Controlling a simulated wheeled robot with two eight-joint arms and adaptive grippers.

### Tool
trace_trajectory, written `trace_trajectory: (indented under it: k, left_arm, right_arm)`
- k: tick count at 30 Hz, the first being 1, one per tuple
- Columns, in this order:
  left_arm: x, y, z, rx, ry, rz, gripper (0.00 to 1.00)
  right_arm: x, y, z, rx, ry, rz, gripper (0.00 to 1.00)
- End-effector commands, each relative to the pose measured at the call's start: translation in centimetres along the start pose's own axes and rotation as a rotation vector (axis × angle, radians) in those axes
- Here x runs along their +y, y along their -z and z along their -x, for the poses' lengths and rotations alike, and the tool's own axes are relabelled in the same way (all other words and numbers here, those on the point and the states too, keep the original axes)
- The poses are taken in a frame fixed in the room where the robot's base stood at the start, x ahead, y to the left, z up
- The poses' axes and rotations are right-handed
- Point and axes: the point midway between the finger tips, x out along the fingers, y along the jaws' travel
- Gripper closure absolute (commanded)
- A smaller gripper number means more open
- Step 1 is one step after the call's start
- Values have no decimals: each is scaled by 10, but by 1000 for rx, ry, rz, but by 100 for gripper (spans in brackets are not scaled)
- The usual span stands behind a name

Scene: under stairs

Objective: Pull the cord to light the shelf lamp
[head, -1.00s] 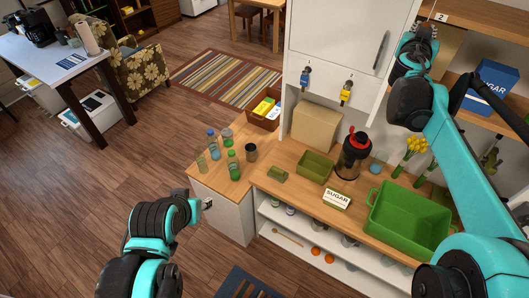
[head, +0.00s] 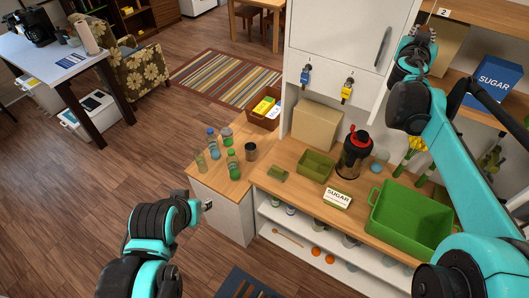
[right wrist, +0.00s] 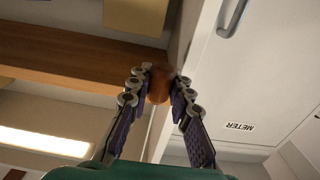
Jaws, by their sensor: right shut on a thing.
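My right gripper (right wrist: 158,86) is shut on the brown wooden pull knob (right wrist: 159,88). The knob sits between its two fingertips in the right wrist view. A thin pale cord (right wrist: 149,132) shows between the fingers below the knob in the picture. A bright warm light strip (right wrist: 45,144) shows at the left of the wrist view. My left gripper (head: 207,205) is low by the counter's left end, its fingers unclear.
The white cabinet door (head: 350,35) is close to my right gripper; a panel marked METER (right wrist: 240,126) shows in the wrist view. A blue sugar box (head: 495,80) stands on a shelf.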

Motion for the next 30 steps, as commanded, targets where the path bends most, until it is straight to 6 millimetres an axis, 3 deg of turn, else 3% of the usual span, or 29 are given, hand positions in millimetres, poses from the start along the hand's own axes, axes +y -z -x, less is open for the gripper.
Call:
trace_trajectory:
  k: [13, 22, 23, 26, 27, 30]
  left_arm:
    - [0, 10, 14, 0, 0, 0, 60]
    - [0, 10, 14, 0, 0, 0, 60]
    - [0, 10, 14, 0, 0, 0, 60]
    - [0, 10, 14, 0, 0, 0, 60]
    - [0, 10, 14, 0, 0, 0, 60]
    - [0, 10, 14, 0, 0, 0, 60]
  right_arm:
    - [0, 23, 0, 0, 0, 0, 100]
    - [0, 25, 0, 0, 0, 0, 100]
    - [0, 25, 0, 0, 0, 0, 75]
    - [0, 25, 0, 0, 0, 0, 51]
    - [0, 25, 0, 0, 0, 0, 46]
    - [0, 25, 0, 0, 0, 0, 46]
